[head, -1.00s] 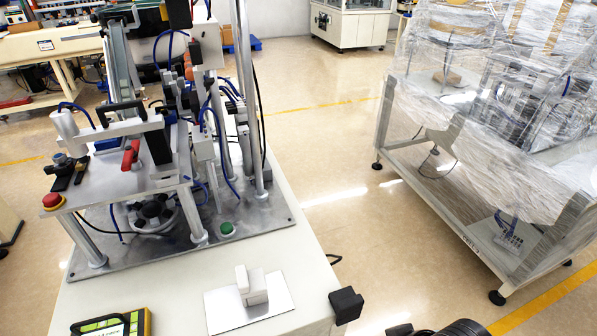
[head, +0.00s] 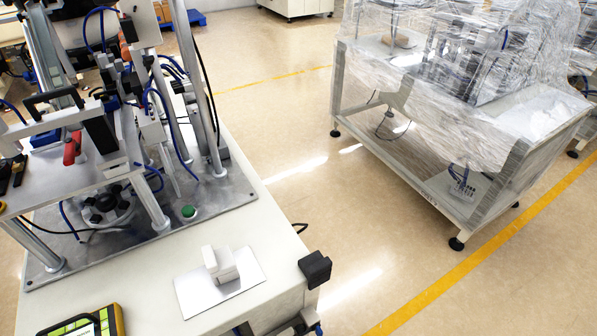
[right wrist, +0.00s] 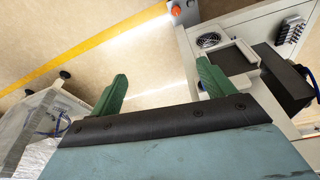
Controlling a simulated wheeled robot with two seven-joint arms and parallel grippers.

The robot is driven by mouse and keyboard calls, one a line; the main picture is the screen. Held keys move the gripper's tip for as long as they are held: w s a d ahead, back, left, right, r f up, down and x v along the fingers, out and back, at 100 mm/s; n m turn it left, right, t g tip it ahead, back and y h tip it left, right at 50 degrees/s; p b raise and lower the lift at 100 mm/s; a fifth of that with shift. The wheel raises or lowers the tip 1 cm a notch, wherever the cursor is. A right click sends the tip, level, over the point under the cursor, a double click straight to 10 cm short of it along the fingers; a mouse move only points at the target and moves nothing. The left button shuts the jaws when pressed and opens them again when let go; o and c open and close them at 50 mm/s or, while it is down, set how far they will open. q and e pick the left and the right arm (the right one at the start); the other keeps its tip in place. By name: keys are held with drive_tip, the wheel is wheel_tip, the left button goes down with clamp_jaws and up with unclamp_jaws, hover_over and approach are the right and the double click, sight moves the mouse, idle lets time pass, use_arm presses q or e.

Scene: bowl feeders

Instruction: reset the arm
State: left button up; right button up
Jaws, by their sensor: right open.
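My right gripper (right wrist: 162,80) shows in the right wrist view. Its two green fingers stand wide apart with nothing between them, and bare floor lies beyond them. No gripper shows clearly in the head view, and my left gripper is not seen in any view.
A bench (head: 150,262) on the left carries a metal machine (head: 125,150), a small light block (head: 220,265) on a plate (head: 192,292) and a yellow-edged handheld device (head: 108,322). A black block (head: 315,269) juts from its corner. A plastic-wrapped frame (head: 450,80) stands at right; floor between is clear.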

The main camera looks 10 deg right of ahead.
drive_tip(key=s+d+f+g, duration=0.1)
drive_tip(key=s+d+f, duration=0.2)
drive_tip(key=s+f, duration=1.5)
wheel_tip(320, 180, down, 2)
drive_tip(key=shift+g, duration=0.3)
drive_tip(key=shift+d, duration=0.1)
